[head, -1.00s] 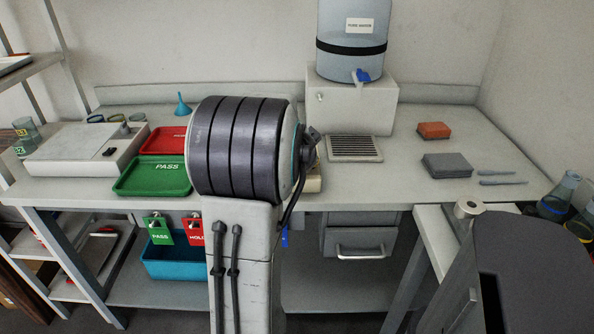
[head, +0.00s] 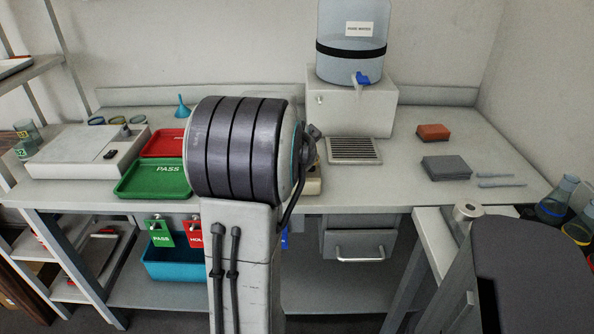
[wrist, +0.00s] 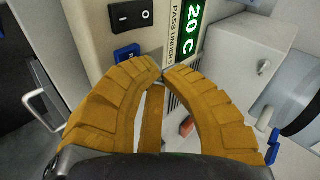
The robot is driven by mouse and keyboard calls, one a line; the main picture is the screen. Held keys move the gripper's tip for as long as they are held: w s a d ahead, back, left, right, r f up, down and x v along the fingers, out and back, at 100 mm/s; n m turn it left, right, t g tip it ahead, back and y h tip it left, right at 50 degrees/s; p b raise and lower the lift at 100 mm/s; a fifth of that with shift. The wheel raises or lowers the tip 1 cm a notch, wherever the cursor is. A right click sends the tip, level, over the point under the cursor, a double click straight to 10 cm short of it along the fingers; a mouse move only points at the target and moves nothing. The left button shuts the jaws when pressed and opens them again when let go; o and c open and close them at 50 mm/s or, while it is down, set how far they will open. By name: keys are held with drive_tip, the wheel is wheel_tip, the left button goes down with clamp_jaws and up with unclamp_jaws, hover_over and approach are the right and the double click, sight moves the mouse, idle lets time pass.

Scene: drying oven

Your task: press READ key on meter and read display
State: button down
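The meter (wrist: 97,35) is a beige box in the wrist view. Its face has a black rocker switch (wrist: 131,16), a blue key (wrist: 127,52) whose lettering is too small to read, and a lit green display (wrist: 193,14) showing "20 C". A strip beside the display starts "PASS UNDER"; the rest is cut off. My gripper (wrist: 162,72) has orange fingers with their tips together and nothing visible between them. The tips are right of and below the blue key; I cannot tell if they touch the meter. In the head view my arm hides most of the meter.
A green PASS tray (head: 152,181) and a red tray (head: 163,142) lie left of my arm. A water container (head: 352,45) on a white stand (head: 350,105) is behind.

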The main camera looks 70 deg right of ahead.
drive_tip(key=shift+r, duration=0.15)
drive_tip(key=shift+r+p, duration=1.75)
drive_tip(key=shift+r, duration=0.65)
drive_tip(key=shift+n, duration=0.3)
